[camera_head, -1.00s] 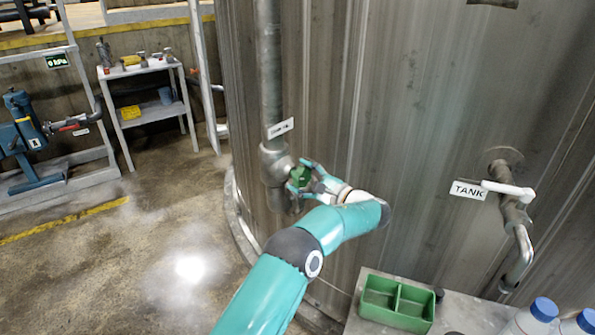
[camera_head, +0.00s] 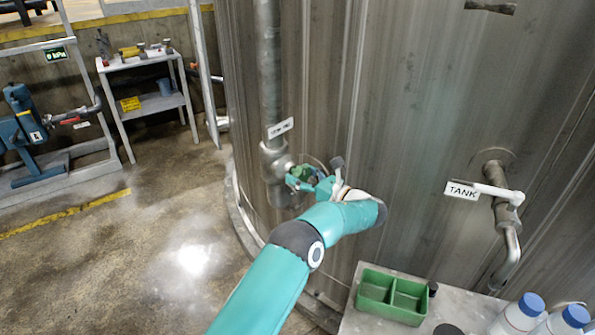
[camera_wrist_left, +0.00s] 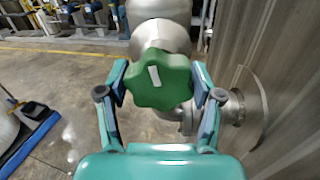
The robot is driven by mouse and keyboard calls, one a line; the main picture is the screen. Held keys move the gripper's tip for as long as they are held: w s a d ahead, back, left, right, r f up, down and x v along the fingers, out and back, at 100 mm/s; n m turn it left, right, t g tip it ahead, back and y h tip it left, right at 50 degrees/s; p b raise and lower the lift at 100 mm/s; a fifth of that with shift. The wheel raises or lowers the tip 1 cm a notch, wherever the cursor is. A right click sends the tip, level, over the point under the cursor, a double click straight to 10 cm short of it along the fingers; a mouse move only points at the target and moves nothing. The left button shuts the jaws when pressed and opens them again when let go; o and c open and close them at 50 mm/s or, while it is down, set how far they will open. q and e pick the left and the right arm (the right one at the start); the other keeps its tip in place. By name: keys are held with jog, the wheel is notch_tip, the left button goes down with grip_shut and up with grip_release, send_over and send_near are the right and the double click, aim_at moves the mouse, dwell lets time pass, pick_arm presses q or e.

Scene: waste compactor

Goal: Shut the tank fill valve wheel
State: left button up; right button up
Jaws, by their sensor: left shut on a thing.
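The green valve wheel (camera_wrist_left: 160,82) has a lobed rim and a white mark on its face. It sits on the grey valve body of the vertical pipe (camera_head: 268,75) beside the tank. My left gripper (camera_wrist_left: 160,88) has a finger on each side of the wheel and is shut on it. In the head view the left gripper (camera_head: 302,178) partly hides the wheel. A small white label on the pipe above is too blurred to read. My right gripper is not in view.
The metal tank wall (camera_head: 420,120) stands close on the right. A white-handled tap (camera_head: 497,192) with a TANK label sticks out of it. A bench with a green two-part tray (camera_head: 391,299) and bottles (camera_head: 520,312) is at the lower right. Open floor lies left.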

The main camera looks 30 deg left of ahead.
pick_arm(q)
jog(key=shift+w+d+f+m, duration=0.1)
jog(key=shift+d+m, duration=0.1)
jog(key=shift+m, duration=0.35)
jog(key=shift+w+d+f+m, duration=0.1)
jog(key=shift+d+m, duration=0.05)
jog(key=shift+m, duration=0.4)
jog(key=o, duration=1.1)
jog(key=shift+o, duration=0.2)
jog(key=shift+a, duration=0.1)
jog(key=shift+r, duration=0.1)
jog(key=s+d, duration=0.1)
jog(key=d, duration=1.1)
jog(key=shift+s, duration=0.3)
